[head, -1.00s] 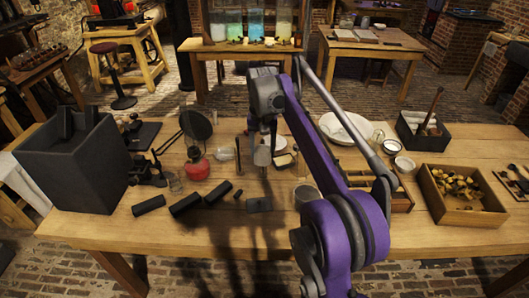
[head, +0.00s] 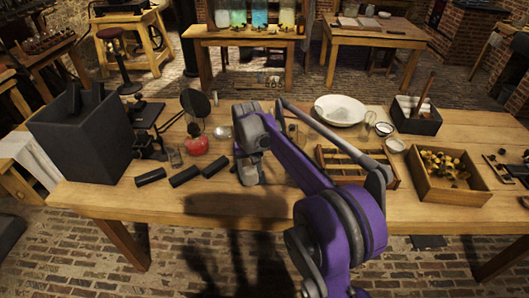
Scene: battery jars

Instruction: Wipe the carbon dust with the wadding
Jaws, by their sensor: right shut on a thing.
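My right gripper (head: 248,174) points down low over the middle of the table, just right of the black rods. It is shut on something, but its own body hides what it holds. I cannot make out the carbon dust; the wood around the gripper is partly covered by my arm and its shadow. The wadding is not clearly seen. A white dish (head: 340,111) with something pale in it stands behind my arm. My left gripper is not in view.
Several black rods lie left of the gripper, one of them at the front (head: 150,177). A slotted wooden tray (head: 385,184) and a wooden box (head: 440,190) stand right. The front table strip is mostly clear.

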